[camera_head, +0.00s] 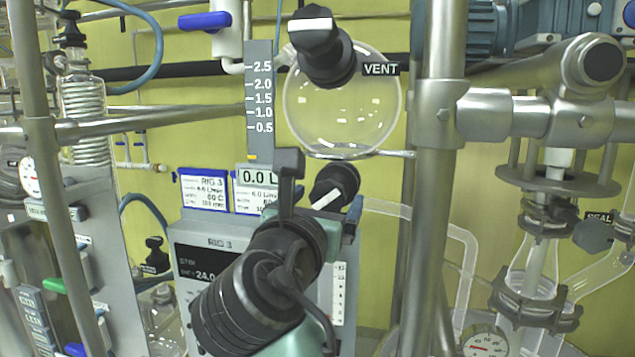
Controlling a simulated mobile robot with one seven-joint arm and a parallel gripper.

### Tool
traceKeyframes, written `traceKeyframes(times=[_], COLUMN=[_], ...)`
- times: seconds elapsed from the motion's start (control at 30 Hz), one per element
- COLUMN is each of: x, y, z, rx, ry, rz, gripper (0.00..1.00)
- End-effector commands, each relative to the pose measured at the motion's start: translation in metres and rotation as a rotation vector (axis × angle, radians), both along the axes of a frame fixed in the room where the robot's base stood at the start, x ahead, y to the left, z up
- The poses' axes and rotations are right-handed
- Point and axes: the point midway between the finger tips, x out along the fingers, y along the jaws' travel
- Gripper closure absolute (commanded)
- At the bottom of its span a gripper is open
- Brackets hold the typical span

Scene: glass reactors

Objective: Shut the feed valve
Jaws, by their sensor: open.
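My gripper (319,190) is in the lower middle of the head view, seen from behind, with its dark fingers apart. A black knob with a white pointer bar (338,183) shows beyond the gripper, in line with the gap between the fingers. Its pointer bar slants up to the right. No label shows beside this knob, so I cannot tell for sure that it is the feed valve. I cannot tell whether the fingers touch it. Part of the knob and whatever is below it are hidden by my gripper.
A second black knob (319,45), labelled VENT, is above, in front of a round glass vessel (342,108). A steel post (431,170) stands close on the right. The RIG 3 control box (200,262) is behind my gripper. Glassware (535,262) stands at right.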

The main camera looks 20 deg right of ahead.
Motion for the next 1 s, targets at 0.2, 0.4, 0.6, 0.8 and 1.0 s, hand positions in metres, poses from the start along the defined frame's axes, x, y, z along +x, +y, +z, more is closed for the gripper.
traceKeyframes(times=[0.2, 0.4, 0.6, 0.8, 1.0], x=[0.0076, 0.0076, 0.0075, 0.0075, 0.0074], y=[-0.0053, -0.0052, -0.005, -0.0049, -0.0048], z=[-0.0007, -0.0011, -0.0009, -0.0007, -0.0007], rx=[0.001, 0.001, 0.001, 0.001, 0.002], ry=[0.001, -0.001, -0.001, -0.001, -0.002], rz=[0.0, 0.001, 0.001, 0.001, 0.001], gripper=[0.08, 0.08, 0.42, 0.78, 0.94])
